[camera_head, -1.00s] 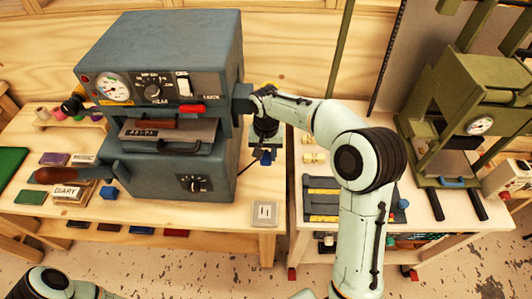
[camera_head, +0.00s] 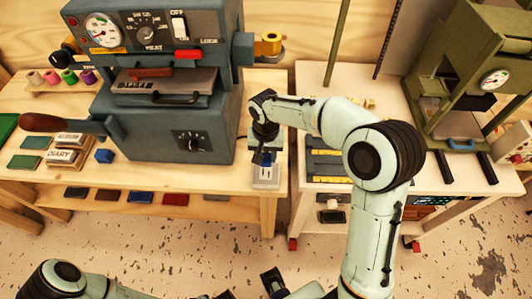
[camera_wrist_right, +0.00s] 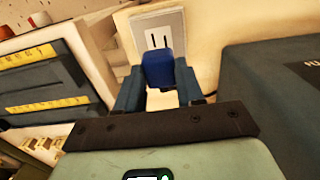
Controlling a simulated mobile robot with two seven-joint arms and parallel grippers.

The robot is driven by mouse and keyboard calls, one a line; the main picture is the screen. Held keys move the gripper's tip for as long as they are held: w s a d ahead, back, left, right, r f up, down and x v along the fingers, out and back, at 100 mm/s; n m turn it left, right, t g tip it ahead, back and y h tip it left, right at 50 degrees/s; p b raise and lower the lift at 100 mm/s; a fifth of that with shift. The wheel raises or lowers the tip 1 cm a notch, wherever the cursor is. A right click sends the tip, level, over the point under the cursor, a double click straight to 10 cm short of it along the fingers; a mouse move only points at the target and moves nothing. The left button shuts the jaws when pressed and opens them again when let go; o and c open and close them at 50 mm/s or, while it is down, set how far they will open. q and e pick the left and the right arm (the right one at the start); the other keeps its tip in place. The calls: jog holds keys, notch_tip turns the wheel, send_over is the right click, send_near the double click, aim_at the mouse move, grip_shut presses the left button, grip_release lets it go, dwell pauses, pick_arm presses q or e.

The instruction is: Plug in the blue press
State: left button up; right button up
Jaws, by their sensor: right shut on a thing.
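The blue-grey press (camera_head: 150,118) stands on the left bench, with a gauge, a dial and a red switch on its front. A pale socket block with two slots (camera_head: 266,179) sits at the bench's front right corner; it also shows in the right wrist view (camera_wrist_right: 171,24). My right gripper (camera_head: 264,159) is just over the socket block. In the wrist view its fingers (camera_wrist_right: 158,88) are shut on a blue plug (camera_wrist_right: 157,68). The plug lies just before the slots; whether it touches the block cannot be told. My left gripper is not clearly shown.
A green press (camera_head: 465,95) stands on the right bench, and a dark tray with yellow strips (camera_head: 328,165) lies on that bench. A gap separates the benches.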

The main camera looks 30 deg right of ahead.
aim_at(266, 157)
jog(key=shift+f, duration=0.1)
notch_tip(266, 157, down, 4)
jog(key=b, duration=0.3)
jog(key=shift+f+b, duration=0.6)
jog(key=shift+f, duration=0.2)
dwell(1.5)
jog(key=shift+f, duration=0.6)
dwell(0.3)
jog(key=o, duration=1.1)
jog(key=shift+c, duration=0.2)
